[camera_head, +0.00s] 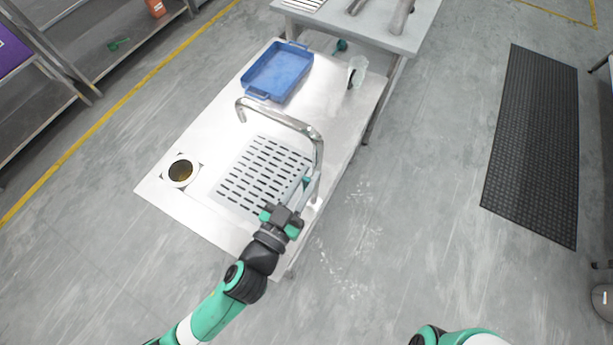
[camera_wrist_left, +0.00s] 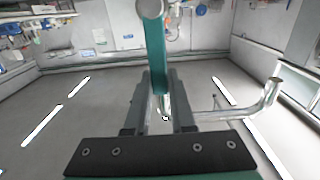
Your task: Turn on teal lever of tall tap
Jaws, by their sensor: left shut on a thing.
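The tall tap (camera_head: 317,150) is a shiny metal pipe at the right edge of the steel counter, its spout bent out over the slotted drain plate. Its teal lever (camera_head: 306,182) shows as a small piece low on the tap. My left gripper (camera_head: 293,208) is right beside the tap's lower part. In the left wrist view the teal lever (camera_wrist_left: 156,55) runs down from a round metal end into the space between my left fingers (camera_wrist_left: 160,105), which are shut on it. The tap's bent pipe (camera_wrist_left: 262,107) shows at right there. My right gripper is out of view.
The slotted drain plate (camera_head: 262,178) lies under the spout. A round dark opening (camera_head: 181,171) is at the counter's left. A blue tray (camera_head: 278,72) and a clear vessel (camera_head: 357,70) stand at the back. Open floor lies right of the counter.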

